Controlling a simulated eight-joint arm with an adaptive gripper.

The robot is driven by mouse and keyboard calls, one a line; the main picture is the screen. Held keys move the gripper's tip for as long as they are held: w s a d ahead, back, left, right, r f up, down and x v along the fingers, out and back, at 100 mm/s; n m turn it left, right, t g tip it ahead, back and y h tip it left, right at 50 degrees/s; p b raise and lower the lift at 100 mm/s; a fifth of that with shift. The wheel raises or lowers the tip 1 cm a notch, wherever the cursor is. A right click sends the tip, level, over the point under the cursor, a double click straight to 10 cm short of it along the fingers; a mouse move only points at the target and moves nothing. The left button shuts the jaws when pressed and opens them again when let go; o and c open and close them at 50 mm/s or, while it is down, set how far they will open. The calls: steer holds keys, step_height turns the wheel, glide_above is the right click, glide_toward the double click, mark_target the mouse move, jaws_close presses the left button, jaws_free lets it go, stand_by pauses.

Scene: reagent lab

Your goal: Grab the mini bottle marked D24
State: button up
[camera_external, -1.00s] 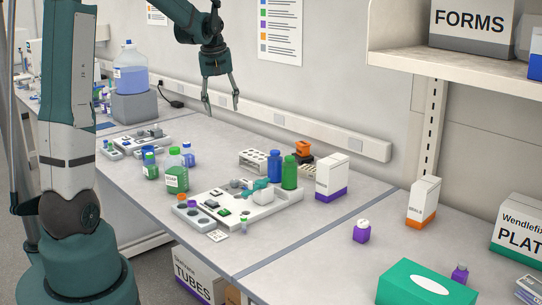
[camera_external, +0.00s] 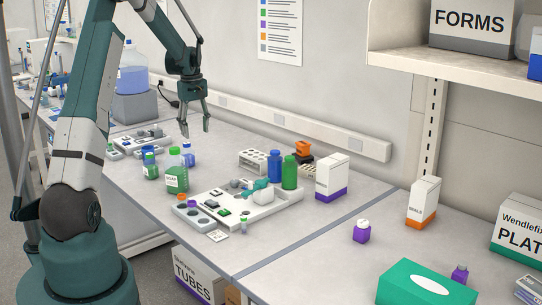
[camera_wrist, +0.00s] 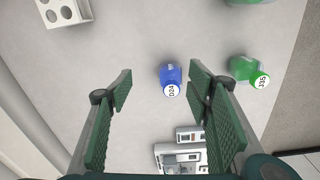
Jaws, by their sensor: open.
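The mini bottle marked D24 (camera_wrist: 169,75) is blue, with its white round label facing the camera in the wrist view. It stands on the grey bench and appears between the fingers, nearer the right one. In the external view, a small blue bottle (camera_external: 188,159) behind the large green bottle looks like the same one, though its label is unreadable there. My gripper (camera_external: 199,127) is open and empty above the bench, higher than the bottles. It also shows in the wrist view (camera_wrist: 160,80), its fingers spread wide.
A green bottle marked J35 (camera_wrist: 243,69) stands right of D24 in the wrist view. A large green bottle (camera_external: 177,179), a white tube rack (camera_external: 253,166) and a white tray (camera_external: 262,214) stand nearby. Bare bench lies between D24 and the rack.

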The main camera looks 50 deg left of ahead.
mark_target(187, 143)
steer(key=shift+n, duration=0.6)
steer(key=a+f, duration=0.2)
steer(key=s+a+f, duration=0.1)
steer(key=a+f, duration=0.1)
steer(key=a, duration=0.1)
steer(key=shift+a+f, duration=0.15)
steer(key=shift+f, duration=0.2)
steer(key=shift+f, duration=0.1)
steer(key=shift+f, duration=1.2)
steer(key=shift+f, duration=0.1)
steer(key=shift+s+f+p, duration=0.2)
steer(key=shift+f+p, duration=0.15)
steer(key=shift+f, duration=2.15)
steer(key=shift+d, duration=0.2)
steer(key=shift+c, duration=0.7)
steer(key=c, duration=0.9)
